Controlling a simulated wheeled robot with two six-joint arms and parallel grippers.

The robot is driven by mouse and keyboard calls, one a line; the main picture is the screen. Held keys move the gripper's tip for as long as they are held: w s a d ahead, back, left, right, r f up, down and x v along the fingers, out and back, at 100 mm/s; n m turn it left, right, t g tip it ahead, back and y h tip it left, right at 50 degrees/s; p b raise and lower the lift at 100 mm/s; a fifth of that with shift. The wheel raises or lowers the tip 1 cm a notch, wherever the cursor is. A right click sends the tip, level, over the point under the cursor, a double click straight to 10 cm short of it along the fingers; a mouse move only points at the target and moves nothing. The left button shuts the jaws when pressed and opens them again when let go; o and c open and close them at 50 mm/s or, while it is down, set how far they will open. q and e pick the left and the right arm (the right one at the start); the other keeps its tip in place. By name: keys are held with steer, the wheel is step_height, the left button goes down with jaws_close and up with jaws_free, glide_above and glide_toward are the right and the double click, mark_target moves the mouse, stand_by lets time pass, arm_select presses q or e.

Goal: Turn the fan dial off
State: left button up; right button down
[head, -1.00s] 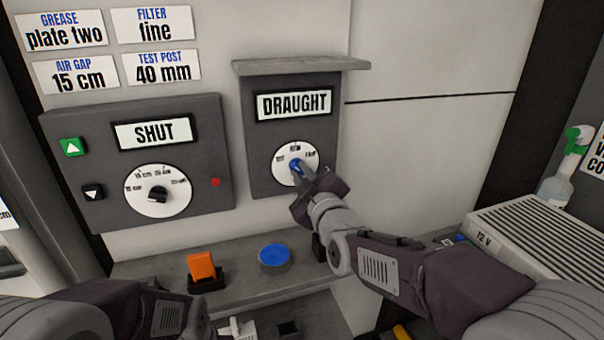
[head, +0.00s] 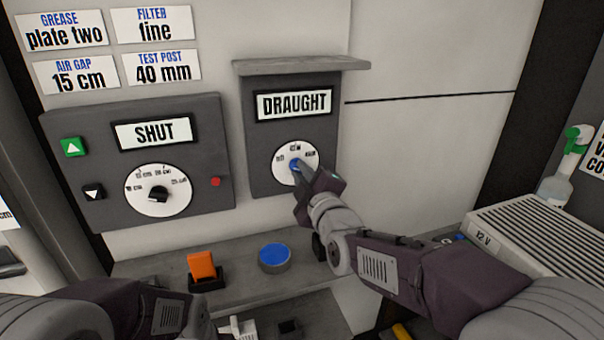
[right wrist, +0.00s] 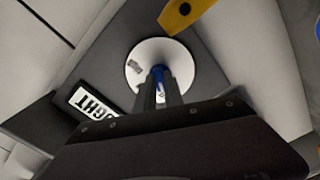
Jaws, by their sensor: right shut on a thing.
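The fan dial is a blue knob (head: 295,164) on a white round face (head: 284,172), on the grey box marked DRAUGHT (head: 294,104). My right gripper (head: 299,172) is shut on the blue knob and hides part of the face. In the right wrist view, the fingers (right wrist: 160,90) close around the blue knob (right wrist: 157,72) in front of the white face (right wrist: 142,58). The small face labels are too blurred to read for certain.
A grey box marked SHUT (head: 153,132) with a black dial (head: 158,194) stands to the left. Below, a shelf holds an orange switch (head: 201,266) and a blue round button (head: 275,257). A vented 12 V box (head: 540,232) and a spray bottle (head: 556,185) are at right.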

steer(key=c, duration=1.4)
jaws_free()
steer(key=shift+c, duration=0.2)
steer(key=v, duration=0.9)
